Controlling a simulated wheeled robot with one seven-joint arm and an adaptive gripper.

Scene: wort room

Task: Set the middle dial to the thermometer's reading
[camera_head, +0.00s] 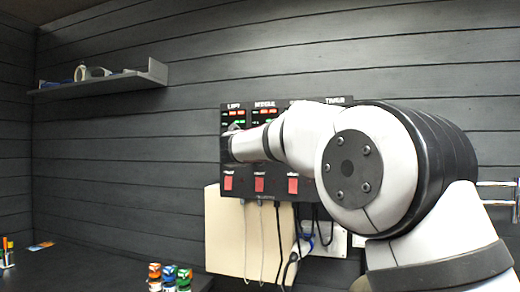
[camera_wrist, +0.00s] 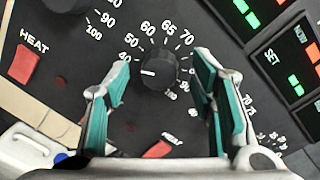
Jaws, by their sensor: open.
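The control panel (camera_head: 225,171) hangs on the back wall, partly covered by my arm. In the wrist view a black round dial (camera_wrist: 157,71) sits between another dial (camera_wrist: 66,4) at upper left and more scale numbers at lower right, so it appears to be the middle one. Its white pointer mark points left in the picture, close to the 40 end of its printed scale. My gripper (camera_wrist: 160,95) is open, its teal pads on either side of this dial with visible gaps. No thermometer is recognisable in either view.
Red heat switches (camera_head: 260,184) line the panel's lower part. Red and green displays (camera_wrist: 293,60) are beside the dials; their digits are too small to read. Cables hang below over a beige box (camera_head: 225,235). Small colourful bottles (camera_head: 169,277) stand on the dark counter.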

